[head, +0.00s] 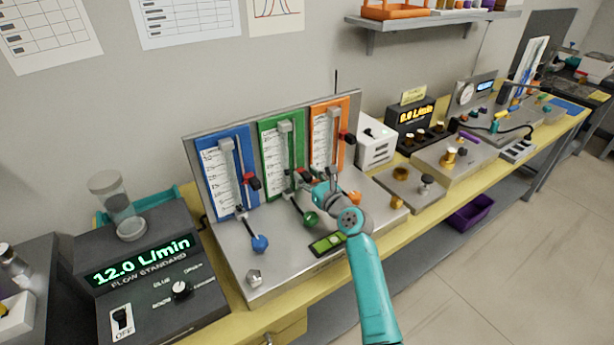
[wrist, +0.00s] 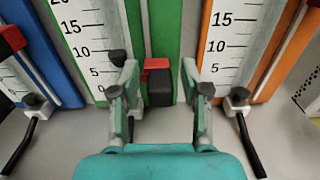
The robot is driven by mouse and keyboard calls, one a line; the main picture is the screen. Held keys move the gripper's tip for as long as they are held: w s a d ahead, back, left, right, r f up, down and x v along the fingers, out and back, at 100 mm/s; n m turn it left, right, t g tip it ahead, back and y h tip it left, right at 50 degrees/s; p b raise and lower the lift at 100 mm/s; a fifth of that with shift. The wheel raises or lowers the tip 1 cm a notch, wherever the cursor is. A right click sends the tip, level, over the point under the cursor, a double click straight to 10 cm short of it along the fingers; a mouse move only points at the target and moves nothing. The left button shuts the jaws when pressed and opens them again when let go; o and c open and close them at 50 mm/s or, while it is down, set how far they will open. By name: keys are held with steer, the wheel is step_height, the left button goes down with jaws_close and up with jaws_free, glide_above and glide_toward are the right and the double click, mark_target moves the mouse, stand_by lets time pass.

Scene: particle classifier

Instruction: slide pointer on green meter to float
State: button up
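The green meter (head: 268,138) stands between the blue meter (head: 222,140) and the orange meter (head: 344,112) on a grey panel. In the wrist view its green board (wrist: 160,30) and white scale fill the middle. Its pointer (wrist: 158,80), a red and black block, sits low on the board's right side, near the scale's bottom end. My gripper (wrist: 160,88) is open, with one finger on each side of the pointer; I cannot tell whether either touches it. The head view shows my gripper (head: 314,186) in front of the green meter's lower part.
A green knob (head: 311,218) and a blue knob (head: 260,243) stick out on levers below the meters. The flow standard (head: 150,275) at the left reads 12.0 L/min. A white box (head: 376,143) and other instruments stand to the right along the yellow bench.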

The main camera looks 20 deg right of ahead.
jaws_close()
steer(key=shift+r, duration=1.2)
steer(key=shift+f, duration=0.1)
steer(key=shift+o, duration=1.4)
jaws_free()
steer(key=v, duration=1.2)
